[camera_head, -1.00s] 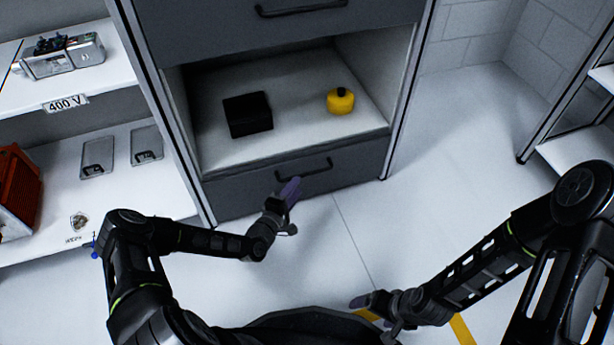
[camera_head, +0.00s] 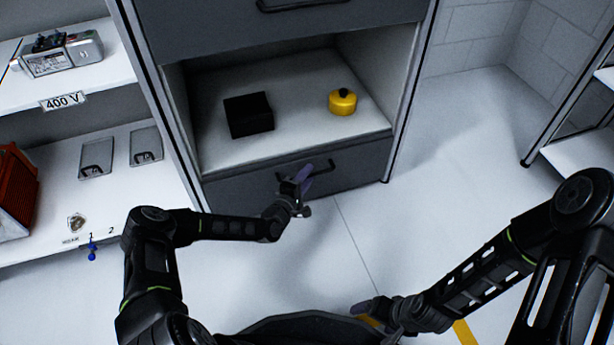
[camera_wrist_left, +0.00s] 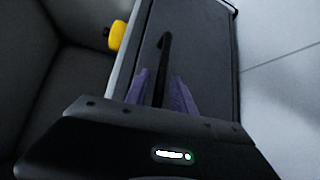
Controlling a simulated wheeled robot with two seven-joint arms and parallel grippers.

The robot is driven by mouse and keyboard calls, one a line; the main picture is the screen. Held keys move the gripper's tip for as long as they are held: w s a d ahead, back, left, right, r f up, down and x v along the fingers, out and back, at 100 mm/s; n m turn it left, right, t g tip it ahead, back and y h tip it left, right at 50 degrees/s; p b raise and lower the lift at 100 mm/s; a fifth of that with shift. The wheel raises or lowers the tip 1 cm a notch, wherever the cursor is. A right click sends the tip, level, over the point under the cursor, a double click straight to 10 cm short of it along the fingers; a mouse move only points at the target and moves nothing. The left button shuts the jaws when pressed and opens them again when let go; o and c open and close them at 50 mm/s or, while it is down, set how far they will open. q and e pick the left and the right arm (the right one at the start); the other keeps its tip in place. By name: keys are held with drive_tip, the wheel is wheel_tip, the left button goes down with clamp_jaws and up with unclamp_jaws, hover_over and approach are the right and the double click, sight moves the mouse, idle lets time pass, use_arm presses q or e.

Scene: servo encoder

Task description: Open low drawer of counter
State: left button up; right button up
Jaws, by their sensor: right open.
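The low drawer (camera_head: 355,168) of the grey counter is closed, with its front below the open compartment. Its black bar handle (camera_head: 323,167) is partly hidden by my left gripper (camera_head: 297,180). In the left wrist view, the purple fingers of my left gripper (camera_wrist_left: 161,92) are apart, with the near part of the handle (camera_wrist_left: 163,62) showing between them. I cannot tell whether they touch it. My right gripper (camera_head: 366,310) is low in the head view, away from the counter, open and empty.
The compartment above holds a black box (camera_head: 248,115) and a yellow round container (camera_head: 342,102). An upper drawer (camera_head: 280,32) is above it. White shelves (camera_head: 120,215) with devices stand at left, another shelf (camera_head: 580,150) at right. The floor before the counter is clear.

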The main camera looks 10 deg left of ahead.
use_arm(q)
clamp_jaws()
idle(1.2)
